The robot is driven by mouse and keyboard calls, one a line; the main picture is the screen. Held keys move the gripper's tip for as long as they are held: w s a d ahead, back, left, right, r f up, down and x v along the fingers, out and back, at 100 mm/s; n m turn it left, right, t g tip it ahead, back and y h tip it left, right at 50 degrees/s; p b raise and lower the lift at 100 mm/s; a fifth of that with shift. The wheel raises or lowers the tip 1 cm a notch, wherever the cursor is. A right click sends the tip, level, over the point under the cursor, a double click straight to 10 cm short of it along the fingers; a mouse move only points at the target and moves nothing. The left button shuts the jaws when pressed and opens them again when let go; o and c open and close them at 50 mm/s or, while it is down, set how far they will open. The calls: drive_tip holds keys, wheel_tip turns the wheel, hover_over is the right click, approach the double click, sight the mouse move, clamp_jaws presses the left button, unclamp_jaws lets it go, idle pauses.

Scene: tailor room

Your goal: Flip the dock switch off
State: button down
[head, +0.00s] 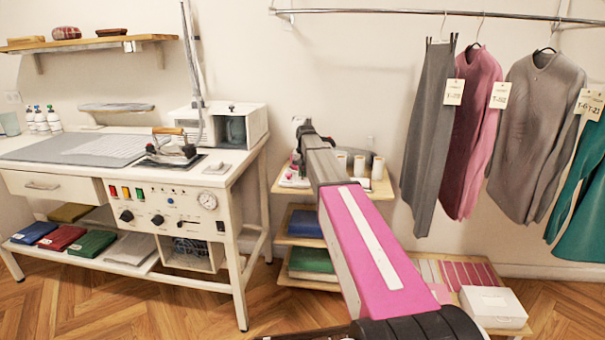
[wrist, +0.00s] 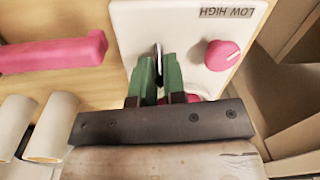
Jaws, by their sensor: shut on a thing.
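In the wrist view, a white panel (wrist: 189,22) carries the label "LOW HIGH" and a round pink knob (wrist: 222,55). I take this panel to be the dock's face. A slim dark metal lever (wrist: 158,52), apparently the dock switch, stands on it between the green fingertips of my gripper (wrist: 162,72). My gripper is shut on this lever. The fingers hide the lever's base, and its setting cannot be read. In the head view my arm reaches to the thread shelf and covers most of the dock; the fingertips do not show clearly.
A pink bar (wrist: 52,54) and pale cylinders (wrist: 50,125) are left of my gripper in the wrist view. In the head view, the ironing station (head: 130,165) stands left and garments (head: 468,135) hang right. Wooden floor (head: 130,305) is clear in front.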

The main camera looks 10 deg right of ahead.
sight(301, 182)
drive_tip(key=shift+s, duration=0.15)
drive_tip(key=shift+s+a+t, duration=0.1)
drive_tip(key=shift+s+t, duration=0.3)
drive_tip(key=shift+t, duration=0.5)
drive_tip(key=shift+s+a+t+h, duration=0.1)
drive_tip(key=shift+s+t+h, duration=0.2)
drive_tip(key=shift+t, duration=0.3)
drive_tip(key=shift+s+a+t+h, duration=0.15)
drive_tip(key=shift+t+h, duration=0.15)
drive_tip(key=shift+t, duration=0.3)
drive_tip(key=t, duration=0.1)
drive_tip(key=t+h, duration=0.1)
drive_tip(key=shift+s+t, duration=0.4)
drive_tip(key=shift+s+a+f+t+h, duration=0.15)
drive_tip(key=shift+t+h, duration=0.15)
drive_tip(key=shift+t, duration=0.7)
